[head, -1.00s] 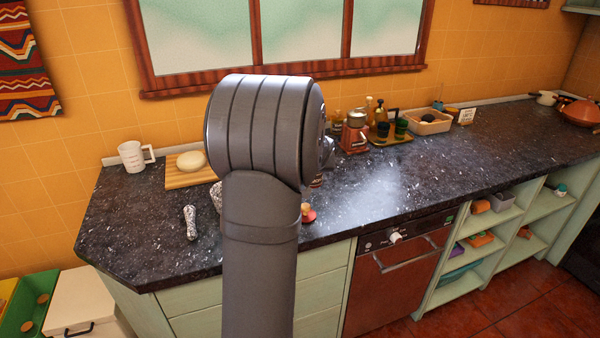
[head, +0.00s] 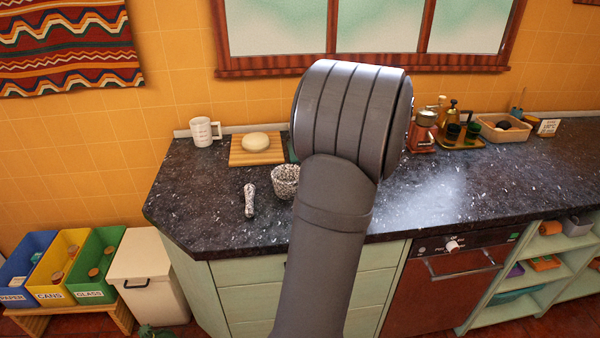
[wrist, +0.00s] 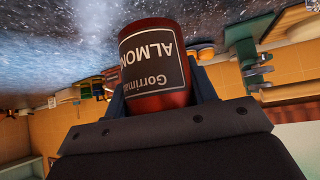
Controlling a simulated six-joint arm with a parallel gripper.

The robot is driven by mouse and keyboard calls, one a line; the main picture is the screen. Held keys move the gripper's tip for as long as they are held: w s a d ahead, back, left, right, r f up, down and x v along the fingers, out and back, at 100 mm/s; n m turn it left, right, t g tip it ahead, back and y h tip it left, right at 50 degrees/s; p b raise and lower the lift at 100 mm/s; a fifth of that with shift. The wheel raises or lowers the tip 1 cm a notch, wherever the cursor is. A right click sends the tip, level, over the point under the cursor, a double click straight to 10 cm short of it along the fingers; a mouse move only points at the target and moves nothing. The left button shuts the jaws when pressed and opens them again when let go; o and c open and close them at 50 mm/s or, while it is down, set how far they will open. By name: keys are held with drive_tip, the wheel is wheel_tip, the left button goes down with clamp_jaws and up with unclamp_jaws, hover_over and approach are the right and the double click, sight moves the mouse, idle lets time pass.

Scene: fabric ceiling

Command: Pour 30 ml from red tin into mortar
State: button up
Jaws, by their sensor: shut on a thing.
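The red tin (wrist: 158,95) has a dark label reading "ALMON..." and fills the middle of the wrist view, which is turned upside down. My gripper (wrist: 160,100) is shut on the tin, with a finger on each side of it. The mortar (head: 285,183) is a speckled grey bowl on the dark counter in the head view, just left of my arm. A speckled pestle (head: 249,200) lies to its left. My gripper and the tin are hidden behind my arm in the head view. The tin's opening is not clearly seen.
A wooden board (head: 240,157) with a pale round item (head: 255,142) and a white measuring jug (head: 205,131) stand behind the pestle. A red grinder (head: 423,132), a bottle tray (head: 457,143) and a tan bin (head: 500,132) stand right. The front-left counter (head: 190,205) is clear.

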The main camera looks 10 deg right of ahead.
drive_tip(key=w+a+f+n+y, duration=0.1)
drive_tip(key=w+a+n+y, duration=0.1)
drive_tip(key=a+n+y, duration=0.1)
drive_tip(key=w+a+f+n+g+y, duration=0.1)
drive_tip(key=w+a+n+y, duration=0.1)
drive_tip(key=a+n, duration=0.3)
drive_tip(key=w+a+f+n+g+y, duration=0.1)
drive_tip(key=a+n+y, duration=0.3)
drive_tip(key=a, duration=0.4)
drive_tip(key=shift+w+f+n, duration=0.3)
drive_tip(key=shift+w, duration=0.45)
